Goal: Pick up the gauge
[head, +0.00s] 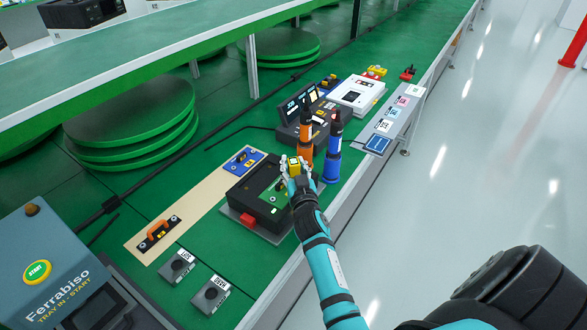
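My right gripper (297,172) reaches in from the lower right, over the right edge of a black fixture (236,192) with a green board in it. Its pale fingers are on both sides of a small yellow block (293,161). I cannot tell whether they press on it or whether it is the gauge. A dark piece with an orange handle (158,231) lies on the near end of a beige strip (195,203). A blue piece with a yellow and black part (243,161) lies at its far end. Either could be the gauge; no label is readable. My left gripper is not in view.
An orange bottle (306,135) and a blue bottle (333,155) stand just beyond my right gripper. A dark display device (292,115) and a white box (357,95) are behind them. Two grey blocks (177,265) (211,296) and a start console (50,280) are nearer.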

